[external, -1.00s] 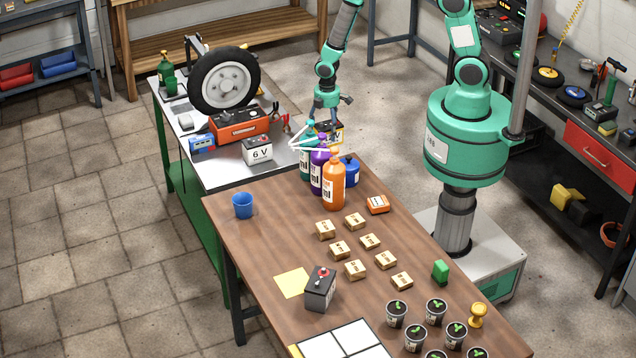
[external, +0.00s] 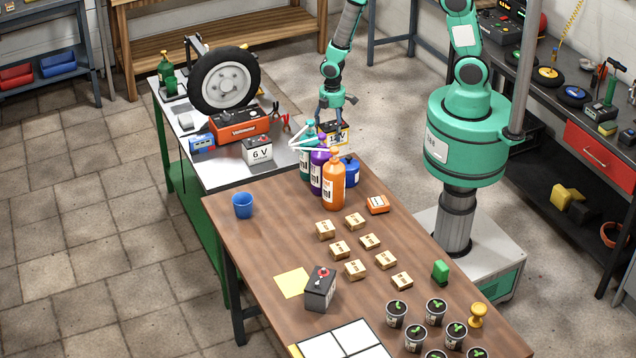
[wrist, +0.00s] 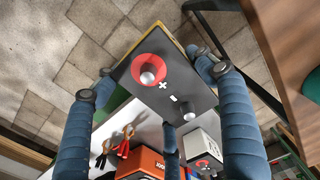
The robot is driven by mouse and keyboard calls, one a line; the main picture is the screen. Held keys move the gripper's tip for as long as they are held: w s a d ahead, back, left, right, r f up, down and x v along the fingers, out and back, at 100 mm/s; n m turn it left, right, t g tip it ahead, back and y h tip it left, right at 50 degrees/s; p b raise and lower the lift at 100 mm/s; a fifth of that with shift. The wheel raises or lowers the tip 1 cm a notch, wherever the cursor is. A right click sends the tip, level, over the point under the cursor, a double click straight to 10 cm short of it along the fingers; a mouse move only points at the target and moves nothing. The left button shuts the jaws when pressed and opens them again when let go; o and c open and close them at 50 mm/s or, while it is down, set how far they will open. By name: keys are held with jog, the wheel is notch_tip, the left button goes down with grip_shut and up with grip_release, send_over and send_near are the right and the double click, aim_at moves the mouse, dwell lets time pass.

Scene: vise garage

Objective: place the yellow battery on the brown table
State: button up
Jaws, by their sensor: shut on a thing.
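The yellow battery (external: 334,138), with a black top, a pale front label and yellow edges, is held in my gripper (external: 331,122). It is in the air behind the bottles, near the gap between the two tables, and is partly hidden by the bottles. In the wrist view the battery (wrist: 160,80) shows its black top with a red-ringed terminal, between the blue fingers of my gripper (wrist: 160,100). The brown table (external: 275,240) is in the front middle of the external view; its edge (wrist: 285,60) shows at the right of the wrist view.
Orange (external: 333,182), purple (external: 318,172) and green bottles, plus a blue canister (external: 350,172), crowd the table's far end. A grey battery (external: 320,290), a yellow square (external: 291,283), several small boxes and potted seedlings stand nearer. Bare wood lies around the blue cup (external: 242,205).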

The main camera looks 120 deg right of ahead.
jog(key=shift+r, duration=0.1)
dwell(0.3)
notch_tip(320, 180, up, 32)
jog(key=f, duration=0.1)
jog(key=w+a+r, duration=0.1)
jog(key=w+a, duration=0.8)
jog(key=w, duration=0.5)
jog(key=w+a+r, duration=0.1)
jog(key=w+a, duration=0.8)
jog(key=w, duration=0.6)
jog(key=w+a+f, duration=0.1)
jog(key=w+a, duration=0.4)
jog(key=a, duration=0.5)
jog(key=w+a, duration=0.4)
jog(key=a, duration=0.7)
jog(key=w+a+f, duration=0.1)
jog(key=w+a, duration=0.4)
jog(key=a, duration=0.5)
notch_tip(320, 180, down, 18)
jog(key=shift+s+a+r+b, duration=0.15)
jog(key=shift+s+a+b, duration=0.1)
jog(key=shift+b, duration=0.15)
